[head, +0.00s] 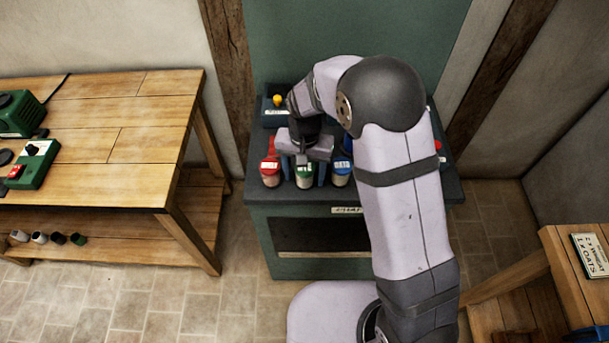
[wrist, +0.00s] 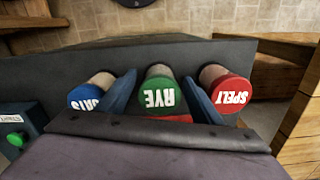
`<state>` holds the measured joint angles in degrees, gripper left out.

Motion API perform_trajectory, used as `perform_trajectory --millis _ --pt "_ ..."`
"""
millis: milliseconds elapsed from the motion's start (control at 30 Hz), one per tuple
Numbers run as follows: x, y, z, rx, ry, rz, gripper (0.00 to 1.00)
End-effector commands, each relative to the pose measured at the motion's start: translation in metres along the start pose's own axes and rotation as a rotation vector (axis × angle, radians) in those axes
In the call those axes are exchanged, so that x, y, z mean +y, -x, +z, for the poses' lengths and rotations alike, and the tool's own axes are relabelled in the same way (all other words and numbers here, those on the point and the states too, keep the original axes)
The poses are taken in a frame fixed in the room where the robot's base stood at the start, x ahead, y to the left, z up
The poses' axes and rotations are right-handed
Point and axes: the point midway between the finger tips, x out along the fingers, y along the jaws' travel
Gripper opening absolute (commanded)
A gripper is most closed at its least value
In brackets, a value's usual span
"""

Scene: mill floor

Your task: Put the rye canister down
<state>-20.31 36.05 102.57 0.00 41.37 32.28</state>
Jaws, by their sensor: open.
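The rye canister (head: 304,176), with a green lid, stands upright on the front part of the dark cabinet top (head: 257,195), between two other canisters. In the wrist view its green lid (wrist: 161,98) reads RYE. My gripper (head: 304,172) is open, with one blue finger on each side of the rye canister. The fingers also show in the wrist view (wrist: 161,100); whether they touch the canister is unclear. The red-lidded spelt canister (head: 270,173) and the blue-lidded oats canister (head: 340,172) stand close on either side. My arm hides part of the cabinet top.
A dark box with a yellow button (head: 277,100) sits at the cabinet's back left. A wooden bench (head: 120,125) on the left holds green equipment (head: 36,163). Another wooden bench (head: 560,250) stands at right with a lettered card (head: 590,255). The tiled floor between is mostly open.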

Motion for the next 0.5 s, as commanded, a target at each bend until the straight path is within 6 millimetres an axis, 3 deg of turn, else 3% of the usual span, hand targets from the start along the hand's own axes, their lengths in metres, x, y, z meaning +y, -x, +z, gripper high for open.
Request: perform_trajectory --millis 500 --pt "-0.002 0.06 -0.002 0.001 0.0 0.0 0.6"
